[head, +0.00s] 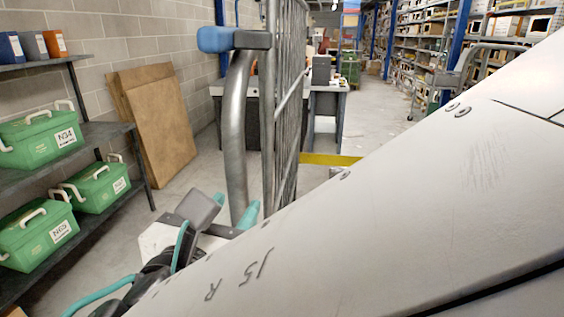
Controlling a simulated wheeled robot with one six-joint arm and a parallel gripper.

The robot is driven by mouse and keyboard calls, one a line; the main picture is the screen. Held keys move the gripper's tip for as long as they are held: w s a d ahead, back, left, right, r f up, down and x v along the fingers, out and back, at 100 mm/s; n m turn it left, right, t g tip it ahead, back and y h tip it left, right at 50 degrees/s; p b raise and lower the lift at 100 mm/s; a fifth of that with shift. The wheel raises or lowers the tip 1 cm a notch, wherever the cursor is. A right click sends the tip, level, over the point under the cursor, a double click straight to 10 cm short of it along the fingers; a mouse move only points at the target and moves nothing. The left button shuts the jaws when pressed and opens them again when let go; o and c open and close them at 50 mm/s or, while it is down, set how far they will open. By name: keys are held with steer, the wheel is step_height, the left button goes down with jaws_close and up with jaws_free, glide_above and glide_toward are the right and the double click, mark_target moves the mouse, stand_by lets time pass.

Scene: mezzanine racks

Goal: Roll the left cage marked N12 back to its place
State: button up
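A tall cage of grey metal bars (286,95) stands just ahead, seen nearly edge-on. A thick bent grey tube (238,140) with a blue end cap (216,39) runs down its near side. No N12 mark shows on the side I see. My gripper (232,212) is at the lower end of this tube, with a grey and teal finger to its left and a teal tip to its right. The tube appears to lie between the fingers, but I cannot tell whether they press on it. My arm hides the cage's lower part and wheels.
Green boxes (40,139) with white handles and labels sit on a dark shelf (95,134) at left. Brown boards (160,125) lean on the wall. A grey workbench (328,98) and yellow floor stripe (330,159) lie beyond. Loaded racks (425,45) line the right aisle.

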mark_target(233, 179)
steer(key=shift+a+r+n+t, duration=0.45)
steer(key=shift+r+n+t, duration=0.05)
steer(key=shift+r, duration=0.05)
steer(key=shift+w+a+r, duration=0.15)
steer(key=shift+w+r, duration=0.05)
steer(key=shift+r, duration=0.05)
steer(key=shift+n+y, duration=0.3)
steer(key=shift+y, duration=0.1)
steer(key=w, duration=0.7)
steer(key=shift+w+d, duration=0.25)
jaws_close()
